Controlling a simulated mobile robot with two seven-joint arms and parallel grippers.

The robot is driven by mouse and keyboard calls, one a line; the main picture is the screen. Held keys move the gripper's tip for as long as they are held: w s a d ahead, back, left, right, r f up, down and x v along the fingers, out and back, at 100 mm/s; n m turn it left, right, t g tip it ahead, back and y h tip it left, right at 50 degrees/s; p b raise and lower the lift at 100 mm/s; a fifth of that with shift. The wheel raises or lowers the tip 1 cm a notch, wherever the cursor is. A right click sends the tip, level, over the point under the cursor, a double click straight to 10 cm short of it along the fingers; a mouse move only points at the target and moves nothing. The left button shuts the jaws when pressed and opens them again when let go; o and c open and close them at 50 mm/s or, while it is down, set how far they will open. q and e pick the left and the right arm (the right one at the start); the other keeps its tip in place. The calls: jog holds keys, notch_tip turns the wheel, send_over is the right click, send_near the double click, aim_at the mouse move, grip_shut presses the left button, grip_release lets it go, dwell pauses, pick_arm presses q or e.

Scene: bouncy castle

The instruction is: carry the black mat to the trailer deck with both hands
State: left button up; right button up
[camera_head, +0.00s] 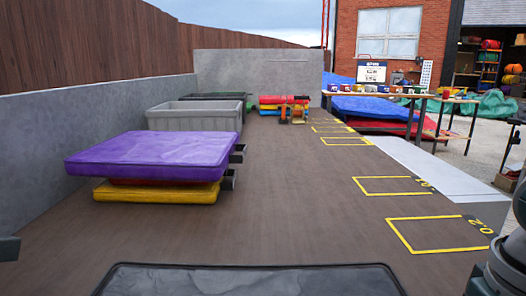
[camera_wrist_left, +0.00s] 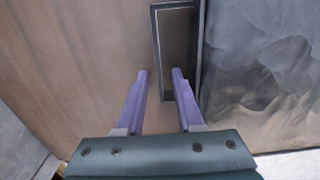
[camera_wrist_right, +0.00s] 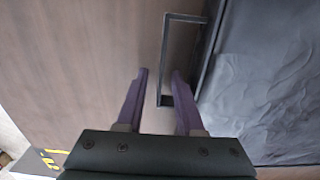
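The black mat (camera_head: 250,281) shows at the bottom edge of the head view, mostly cut off. The left wrist view shows its creased grey-black surface (camera_wrist_left: 262,75) and a dark rectangular side handle (camera_wrist_left: 160,50). My left gripper (camera_wrist_left: 160,73) is open, with the handle's outer bar between its purple fingers in the picture. The right wrist view shows the mat (camera_wrist_right: 270,80) and another handle (camera_wrist_right: 165,55). My right gripper (camera_wrist_right: 158,73) is open, with that bar between its fingers. I cannot tell the depth between fingers and bars. Neither gripper shows in the head view.
A purple mat (camera_head: 155,153) lies on red and yellow mats (camera_head: 157,192) at the left. A grey crate (camera_head: 193,117) stands behind them. Yellow outlines (camera_head: 435,235) mark the brown floor's right side. A table (camera_head: 400,95) stands beyond. The middle floor (camera_head: 285,200) is clear.

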jog(key=shift+r, duration=0.4)
pick_arm(q)
notch_tip(320, 180, up, 12)
jog(key=shift+f, duration=0.2)
pick_arm(e)
notch_tip(320, 180, up, 11)
jog(key=shift+r, duration=0.15)
